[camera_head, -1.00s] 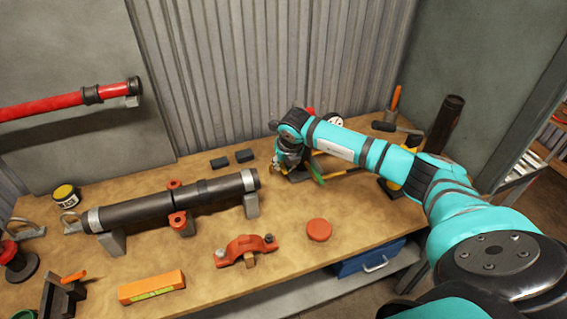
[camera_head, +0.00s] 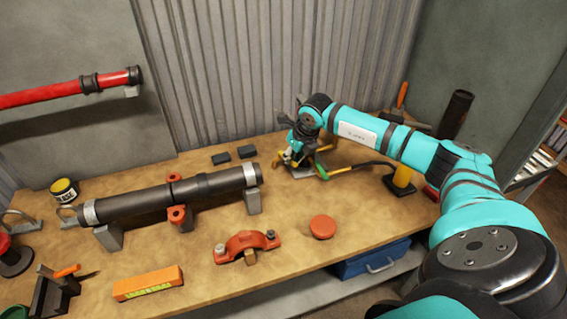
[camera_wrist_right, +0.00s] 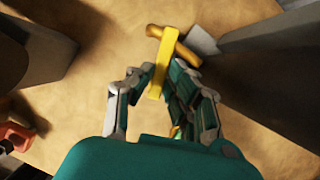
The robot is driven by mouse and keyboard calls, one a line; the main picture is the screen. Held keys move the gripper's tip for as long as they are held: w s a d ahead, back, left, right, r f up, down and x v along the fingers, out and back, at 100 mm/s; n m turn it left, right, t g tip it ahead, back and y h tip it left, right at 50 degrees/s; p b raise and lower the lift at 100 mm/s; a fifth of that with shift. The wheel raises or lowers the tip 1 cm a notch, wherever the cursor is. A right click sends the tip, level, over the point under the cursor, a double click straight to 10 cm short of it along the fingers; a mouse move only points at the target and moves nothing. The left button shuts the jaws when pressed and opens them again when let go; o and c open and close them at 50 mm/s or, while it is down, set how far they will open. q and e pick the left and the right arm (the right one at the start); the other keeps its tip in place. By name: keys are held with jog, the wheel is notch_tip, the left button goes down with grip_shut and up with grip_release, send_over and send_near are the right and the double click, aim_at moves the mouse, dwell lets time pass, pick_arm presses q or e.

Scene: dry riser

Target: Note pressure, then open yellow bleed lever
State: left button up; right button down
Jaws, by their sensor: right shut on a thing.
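The yellow lever (camera_wrist_right: 160,72) shows in the right wrist view as a flat bar with a crosspiece at its far end. My right gripper (camera_wrist_right: 158,74) has its fingers on either side of the bar and is shut on it. In the head view my right gripper (camera_head: 292,157) is small at the back of the bench, below my wrist, and mostly hides the lever. The pressure gauge does not show now; my forearm crosses that area. My left gripper is in neither view.
A black pipe (camera_head: 205,187) lies on supports across the bench. A red clamp (camera_head: 246,243), a red cap (camera_head: 322,227) and an orange level (camera_head: 148,284) lie in front. A yellow-bodied tool (camera_head: 404,177) stands to the right. The front middle of the bench has free room.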

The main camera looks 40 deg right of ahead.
jog(key=shift+w+d+r+n+y+b, duration=0.15)
jog(key=shift+d+n+y+b, duration=0.4)
jog(key=shift+n+b, duration=0.6)
jog(key=shift+d, duration=0.1)
jog(key=c, duration=1.4)
grip_release()
jog(key=shift+o, duration=0.6)
